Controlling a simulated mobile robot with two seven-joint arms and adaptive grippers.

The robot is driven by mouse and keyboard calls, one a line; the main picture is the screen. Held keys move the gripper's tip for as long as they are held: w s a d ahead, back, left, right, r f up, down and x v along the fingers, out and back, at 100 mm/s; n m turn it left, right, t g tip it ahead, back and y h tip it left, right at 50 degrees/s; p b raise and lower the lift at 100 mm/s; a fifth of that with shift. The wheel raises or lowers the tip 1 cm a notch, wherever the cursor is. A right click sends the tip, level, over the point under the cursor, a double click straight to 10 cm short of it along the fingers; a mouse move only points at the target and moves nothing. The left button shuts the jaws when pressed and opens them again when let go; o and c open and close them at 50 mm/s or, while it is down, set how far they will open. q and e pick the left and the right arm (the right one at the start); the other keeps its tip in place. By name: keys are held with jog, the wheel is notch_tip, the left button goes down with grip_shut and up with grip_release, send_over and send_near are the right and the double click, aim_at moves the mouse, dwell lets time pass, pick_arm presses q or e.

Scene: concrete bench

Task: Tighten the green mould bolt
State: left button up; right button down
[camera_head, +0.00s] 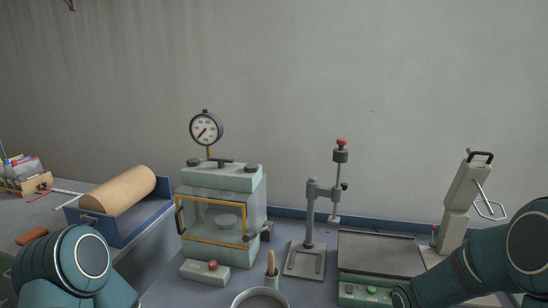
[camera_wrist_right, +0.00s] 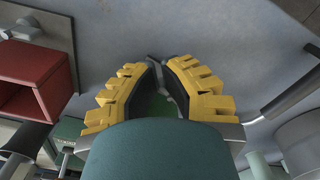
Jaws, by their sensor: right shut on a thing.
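My right gripper (camera_wrist_right: 168,64) shows in the right wrist view, its yellow-backed fingers with black pads closed together at the tips. It is shut on a thin grey piece (camera_wrist_right: 159,72) that is mostly hidden between the pads. A dark green surface (camera_wrist_right: 160,108) shows through the gap between the fingers. I cannot tell whether the grey piece belongs to the green mould bolt or to a tool. I cannot pick out the mould or its bolt in the head view. My left gripper is out of view.
A pale green press with a glass front (camera_head: 218,216) and a dial gauge (camera_head: 206,128) stand mid-bench. A red open box (camera_wrist_right: 40,88) shows in the wrist view.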

jog(key=shift+a, duration=0.35)
jog(key=shift+s, duration=0.45)
notch_tip(320, 180, up, 6)
jog(key=p, duration=0.4)
jog(key=shift+r, duration=0.1)
dwell(0.4)
jog(key=shift+a, duration=0.1)
